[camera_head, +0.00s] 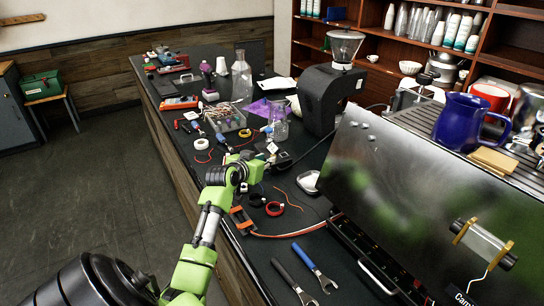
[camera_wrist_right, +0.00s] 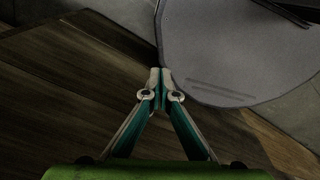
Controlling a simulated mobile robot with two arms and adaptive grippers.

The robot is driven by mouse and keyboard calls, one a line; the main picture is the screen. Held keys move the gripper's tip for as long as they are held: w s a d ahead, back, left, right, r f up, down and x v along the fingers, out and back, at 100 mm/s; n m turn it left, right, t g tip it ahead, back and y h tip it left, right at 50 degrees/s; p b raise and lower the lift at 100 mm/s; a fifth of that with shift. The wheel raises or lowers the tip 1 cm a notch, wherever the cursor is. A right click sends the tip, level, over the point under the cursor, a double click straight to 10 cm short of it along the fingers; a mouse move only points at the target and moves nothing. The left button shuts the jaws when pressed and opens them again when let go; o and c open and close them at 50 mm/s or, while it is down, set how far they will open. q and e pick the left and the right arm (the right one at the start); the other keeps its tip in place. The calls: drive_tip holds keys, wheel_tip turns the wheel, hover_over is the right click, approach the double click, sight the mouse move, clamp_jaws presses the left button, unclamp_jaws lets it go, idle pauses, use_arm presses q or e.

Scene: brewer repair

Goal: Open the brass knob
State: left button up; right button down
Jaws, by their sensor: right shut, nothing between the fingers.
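I cannot pick out a brass knob for certain. The espresso machine (camera_head: 400,185) stands at the right in the head view, its large dark glossy panel facing me. A clear tube in brass-coloured brackets (camera_head: 463,230) sits on the panel's lower right. My left gripper (camera_head: 272,152) reaches over the workbench, left of the machine and apart from it. Its fingers are too small and dark to tell open from shut. My right gripper (camera_wrist_right: 160,76) shows only in the right wrist view. Its fingertips meet, with nothing between them, above brown wooden planks.
The dark workbench (camera_head: 205,70) holds a black grinder (camera_head: 328,98), a clear bin of small parts (camera_head: 225,118), and loose tools. A blue pitcher (camera_head: 462,118) stands on the machine. Open floor lies left.

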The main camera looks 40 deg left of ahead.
use_arm(q)
drive_tip(key=shift+x, duration=3.1)
drive_tip(key=shift+a, duration=0.1)
clamp_jaws()
